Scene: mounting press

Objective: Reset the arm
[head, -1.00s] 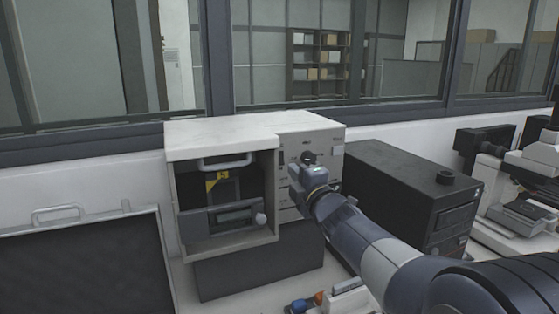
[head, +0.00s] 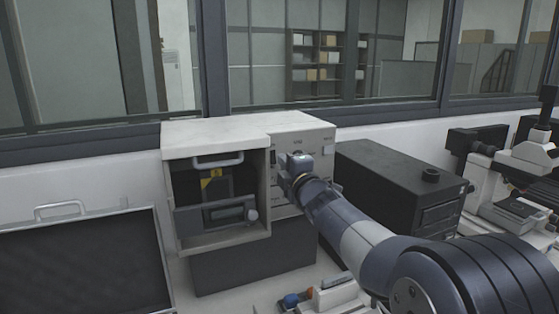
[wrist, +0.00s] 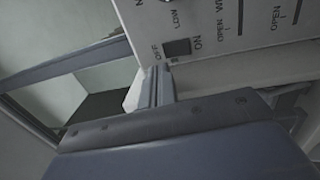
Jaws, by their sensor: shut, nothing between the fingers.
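The mounting press (head: 216,133) is a white-topped cabinet with an open bay on the left and a control panel on the right. My arm reaches up from the lower right to the panel and hides much of it in the head view. In the wrist view my gripper (wrist: 155,85) is shut and empty, its narrow fingers in front of the panel (wrist: 215,30). A dark switch (wrist: 178,47) marked ON and OFF is just beyond the fingertips. I cannot tell whether they touch the panel.
A black box unit (head: 395,190) stands right of the press. A microscope (head: 515,190) is at the far right. Small coloured items (head: 292,300) sit on the bench in front. A windowed wall is behind.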

